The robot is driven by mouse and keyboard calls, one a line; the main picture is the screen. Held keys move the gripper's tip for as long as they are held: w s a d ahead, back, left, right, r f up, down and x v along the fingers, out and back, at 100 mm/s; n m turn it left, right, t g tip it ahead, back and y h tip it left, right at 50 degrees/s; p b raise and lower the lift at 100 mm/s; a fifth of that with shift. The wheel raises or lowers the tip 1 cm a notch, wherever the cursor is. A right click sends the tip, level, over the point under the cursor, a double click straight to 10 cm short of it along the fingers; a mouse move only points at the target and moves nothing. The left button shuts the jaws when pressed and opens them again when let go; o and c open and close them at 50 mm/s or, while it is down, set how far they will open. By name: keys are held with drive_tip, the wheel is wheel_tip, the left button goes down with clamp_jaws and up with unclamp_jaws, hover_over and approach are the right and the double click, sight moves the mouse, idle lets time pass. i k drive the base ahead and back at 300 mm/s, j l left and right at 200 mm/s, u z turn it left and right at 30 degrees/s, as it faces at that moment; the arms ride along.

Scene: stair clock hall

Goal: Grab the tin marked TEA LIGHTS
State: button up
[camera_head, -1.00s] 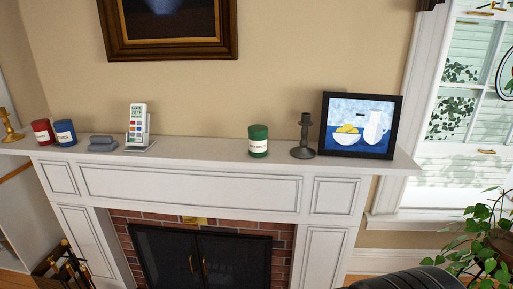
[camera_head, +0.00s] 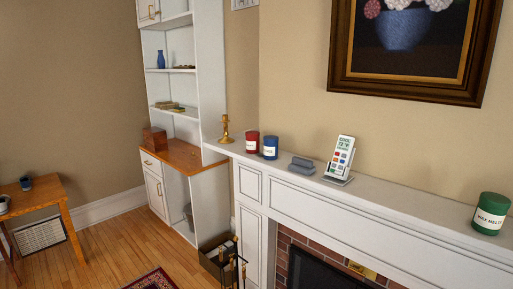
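Three tins with white labels stand on the white mantel shelf (camera_head: 405,200). A red tin (camera_head: 252,143) and a blue tin (camera_head: 270,147) stand close together near its left end. Their labels are too small to read here. A green tin (camera_head: 490,214) at the far right has a label that seems to read WAX MELTS. I cannot tell which tin is marked TEA LIGHTS. My gripper is not in view.
A brass candlestick (camera_head: 226,129) stands left of the red tin. A grey object (camera_head: 301,166) and a white display on a stand (camera_head: 341,158) are right of the blue tin. A fireplace tool box (camera_head: 218,262) stands below. Wooden floor (camera_head: 115,240) is open at left.

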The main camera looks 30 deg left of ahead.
sight(252, 137)
drive_tip(key=i+j, duration=0.1)
drive_tip(key=j, duration=0.45)
drive_tip(key=i+j, duration=0.1)
drive_tip(key=j, duration=0.5)
drive_tip(key=i+j, duration=0.1)
drive_tip(key=j, duration=0.45)
drive_tip(key=i+j, duration=0.1)
drive_tip(key=j, duration=0.45)
drive_tip(key=i+j, duration=0.1)
drive_tip(key=j, duration=0.5)
drive_tip(key=i+j, duration=0.15)
drive_tip(key=j, duration=0.4)
